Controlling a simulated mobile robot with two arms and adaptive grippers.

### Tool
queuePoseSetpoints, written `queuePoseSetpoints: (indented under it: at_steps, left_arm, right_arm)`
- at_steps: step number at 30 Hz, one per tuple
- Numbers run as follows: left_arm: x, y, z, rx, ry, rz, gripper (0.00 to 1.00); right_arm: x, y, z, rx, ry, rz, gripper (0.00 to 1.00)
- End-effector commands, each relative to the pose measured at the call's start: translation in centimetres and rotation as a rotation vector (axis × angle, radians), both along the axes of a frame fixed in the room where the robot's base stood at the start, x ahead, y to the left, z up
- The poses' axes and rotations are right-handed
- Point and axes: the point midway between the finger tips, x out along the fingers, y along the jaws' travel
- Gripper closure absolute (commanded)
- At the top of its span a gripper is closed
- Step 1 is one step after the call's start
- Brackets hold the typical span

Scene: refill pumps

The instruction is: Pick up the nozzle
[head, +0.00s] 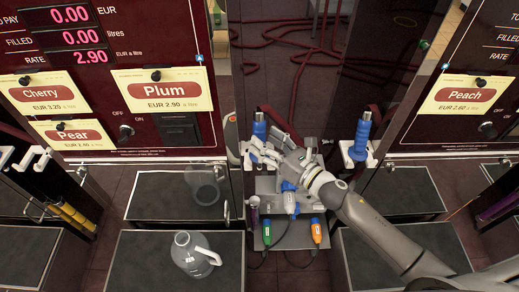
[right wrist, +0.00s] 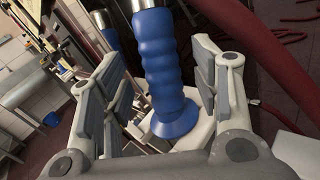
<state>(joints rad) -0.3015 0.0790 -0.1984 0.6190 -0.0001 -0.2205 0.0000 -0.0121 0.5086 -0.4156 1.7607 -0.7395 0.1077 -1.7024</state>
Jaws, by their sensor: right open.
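A blue nozzle (head: 259,128) stands upright in a white holder just right of the Plum pump. A second blue nozzle (head: 362,135) sits in a holder left of the Peach pump. My right gripper (head: 258,157) is at the lower part of the nozzle by the Plum pump. In the right wrist view a ribbed blue handle (right wrist: 165,65) with a flared base stands between the open fingers. Gaps show beside the handle, and I cannot tell whether either finger touches it. The right gripper partly hides the holder in the head view. My left gripper is not in view.
A grey jug (head: 192,258) stands on a dark platform at the front. The Plum pump (head: 120,128) and the Peach pump (head: 430,135) flank the gap. Green and orange handled tools (head: 267,232) hang below. A dark red hose (head: 285,125) runs behind the gripper.

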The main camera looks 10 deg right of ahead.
Motion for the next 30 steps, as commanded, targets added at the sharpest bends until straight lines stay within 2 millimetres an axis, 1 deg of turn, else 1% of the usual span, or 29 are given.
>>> queuePoseSetpoints:
  at_steps: [3,6,15,17,28,30]
  left_arm:
    - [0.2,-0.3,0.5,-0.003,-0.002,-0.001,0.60]
    - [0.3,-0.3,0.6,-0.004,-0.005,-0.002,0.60]
    - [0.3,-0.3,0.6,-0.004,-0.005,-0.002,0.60]
    - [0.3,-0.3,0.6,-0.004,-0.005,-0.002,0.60]
    - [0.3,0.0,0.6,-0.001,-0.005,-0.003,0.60]
    - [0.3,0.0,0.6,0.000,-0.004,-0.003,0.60]
  right_arm:
    - [1.4,0.8,0.0,0.001,0.000,0.000,0.44]
    - [2.1,1.2,0.0,0.000,0.000,0.000,0.44]
    - [2.3,1.4,-0.2,-0.001,0.000,0.000,0.44]
    - [2.3,1.4,-0.2,-0.001,0.000,0.000,0.50]
    - [2.3,1.4,-0.2,-0.001,0.001,0.000,0.98]
    - [2.3,1.4,-0.1,0.001,-0.001,0.000,0.98]
